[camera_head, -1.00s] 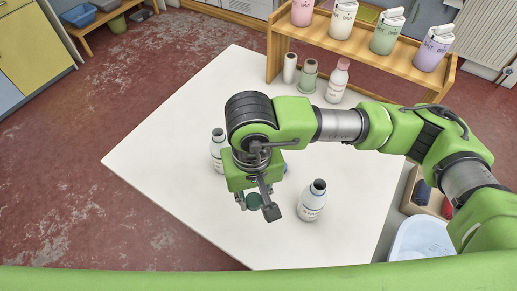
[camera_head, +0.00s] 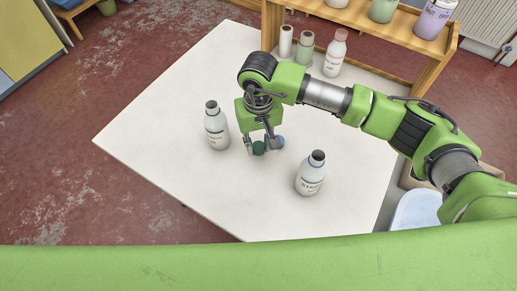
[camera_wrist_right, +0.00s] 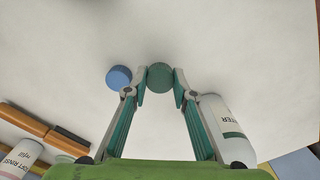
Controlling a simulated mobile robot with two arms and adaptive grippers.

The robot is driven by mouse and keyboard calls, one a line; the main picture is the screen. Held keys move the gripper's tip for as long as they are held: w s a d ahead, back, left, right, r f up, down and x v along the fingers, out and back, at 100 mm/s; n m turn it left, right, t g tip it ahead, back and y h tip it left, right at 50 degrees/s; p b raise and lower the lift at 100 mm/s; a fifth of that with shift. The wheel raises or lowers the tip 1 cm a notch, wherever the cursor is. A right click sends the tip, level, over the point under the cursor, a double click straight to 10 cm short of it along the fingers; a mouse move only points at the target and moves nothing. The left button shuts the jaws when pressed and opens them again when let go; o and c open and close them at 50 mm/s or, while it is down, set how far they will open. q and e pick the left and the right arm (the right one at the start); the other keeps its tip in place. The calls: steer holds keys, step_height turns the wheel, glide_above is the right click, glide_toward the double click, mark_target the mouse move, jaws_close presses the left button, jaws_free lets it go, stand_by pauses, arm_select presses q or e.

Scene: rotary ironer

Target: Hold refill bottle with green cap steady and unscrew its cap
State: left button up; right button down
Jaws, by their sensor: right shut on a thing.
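My right gripper (camera_head: 260,148) is shut on the round green cap (camera_head: 258,148), over the middle of the white table. The cap also shows between the fingertips in the right wrist view (camera_wrist_right: 160,77), with no bottle under it. A white bottle (camera_head: 217,130) with an open dark neck stands upright to the left of the gripper. Whether the cap touches the table is unclear. My left gripper is not in view.
A blue cap (camera_head: 278,142) lies just right of the green cap. An open-necked "STAR..." bottle (camera_head: 310,175) stands right of it. A pink-capped bottle (camera_head: 334,55) and two rolls (camera_head: 305,48) stand by the wooden shelf (camera_head: 400,45). The table's (camera_head: 160,140) left side is clear.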

step_height(320, 180, down, 2)
steer(key=shift+f+b, duration=0.2)
steer(key=shift+b, duration=0.1)
steer(key=c, duration=1.7)
jaws_free()
steer(key=shift+r, duration=0.1)
